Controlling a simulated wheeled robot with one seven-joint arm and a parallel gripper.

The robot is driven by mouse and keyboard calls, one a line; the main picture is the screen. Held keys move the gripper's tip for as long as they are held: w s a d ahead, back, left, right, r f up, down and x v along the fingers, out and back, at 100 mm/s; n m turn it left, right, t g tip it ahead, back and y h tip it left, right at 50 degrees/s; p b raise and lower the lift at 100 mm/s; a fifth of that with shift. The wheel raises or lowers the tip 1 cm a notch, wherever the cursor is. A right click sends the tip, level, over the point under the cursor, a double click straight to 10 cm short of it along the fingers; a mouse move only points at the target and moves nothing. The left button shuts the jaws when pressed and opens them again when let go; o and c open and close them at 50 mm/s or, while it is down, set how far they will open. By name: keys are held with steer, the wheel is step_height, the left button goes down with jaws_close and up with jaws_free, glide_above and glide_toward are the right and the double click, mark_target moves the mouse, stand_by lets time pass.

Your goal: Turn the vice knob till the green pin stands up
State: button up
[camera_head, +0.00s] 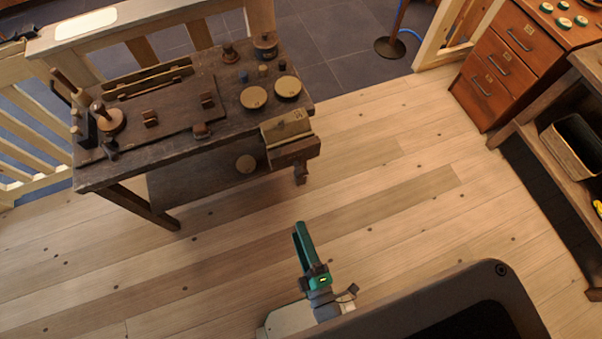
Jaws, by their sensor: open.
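A dark wooden workbench (190,152) stands at the upper left. A vice (289,138) with a pale brass-coloured block on top sits at its front right corner. A small dark part (300,174) hangs below the vice. I cannot make out a green pin. My gripper (302,233), with green fingers, is open and empty over the floor, well in front of the bench and apart from it.
Two brass discs (254,97), a spool (265,46) and wooden tools lie on the bench. A wooden railing (150,32) runs behind it. A drawer cabinet (520,58) and a shelf with a dark bin (572,148) stand at right. The plank floor between is clear.

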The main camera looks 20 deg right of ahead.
steer(key=w+d+f+n, duration=0.5)
steer(key=n, duration=0.4)
steer(key=n+t, duration=0.1)
steer(key=n, duration=0.9)
glide_toward(303, 176)
steer(key=shift+y, duration=0.3)
steer(key=w, duration=1)
steer(key=shift+w+r, duration=0.1)
steer(key=shift+w, duration=0.2)
steer(key=c, duration=1)
